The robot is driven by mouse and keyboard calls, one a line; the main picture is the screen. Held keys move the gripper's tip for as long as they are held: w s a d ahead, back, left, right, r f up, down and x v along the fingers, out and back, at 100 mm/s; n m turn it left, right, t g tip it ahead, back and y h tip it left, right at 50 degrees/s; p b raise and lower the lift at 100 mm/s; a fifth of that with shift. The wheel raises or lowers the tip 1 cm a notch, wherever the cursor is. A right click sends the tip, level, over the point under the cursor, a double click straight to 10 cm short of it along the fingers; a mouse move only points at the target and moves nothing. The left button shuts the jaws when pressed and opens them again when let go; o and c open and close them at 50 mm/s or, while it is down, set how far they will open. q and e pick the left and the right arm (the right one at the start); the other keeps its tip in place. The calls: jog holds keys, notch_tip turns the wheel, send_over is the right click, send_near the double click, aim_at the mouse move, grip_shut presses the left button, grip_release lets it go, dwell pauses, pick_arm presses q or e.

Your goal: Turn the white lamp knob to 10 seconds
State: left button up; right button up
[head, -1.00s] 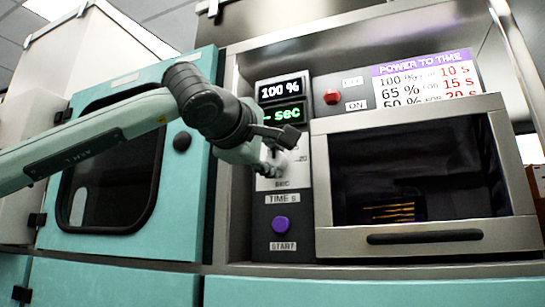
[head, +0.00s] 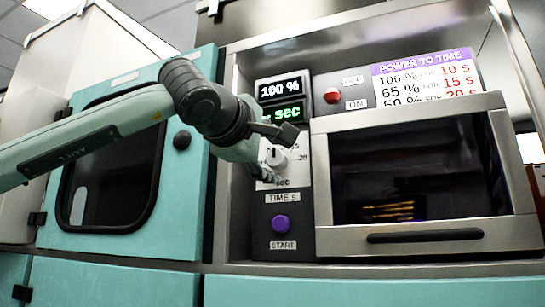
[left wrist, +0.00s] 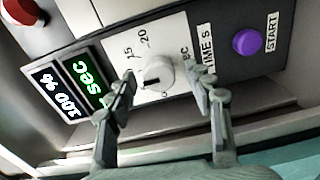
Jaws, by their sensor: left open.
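The white lamp knob (head: 276,157) sits on a pale dial plate above the "TIME s" label. It also shows in the left wrist view (left wrist: 157,75), with a dark pointer mark on its face and the figures 15 and 20 beside it. My left gripper (head: 275,155) is open at the panel. In the left wrist view its two fingers (left wrist: 163,93) stand on either side of the knob, spread apart; I cannot tell whether they touch it. The green display (head: 290,114) reads "sec", its digit unclear. My right gripper is not in view.
The display above reads 100 % (head: 281,90). A purple START button (head: 281,224) is below the knob and a red button (head: 332,96) is up to the right. A power-to-time sign (head: 425,78) is above the closed oven-like door (head: 425,238). Teal cabinet doors are at left.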

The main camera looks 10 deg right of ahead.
pick_arm(q)
jog(key=v, duration=1.1)
jog(key=shift+s, duration=0.15)
jog(key=shift+a, duration=0.15)
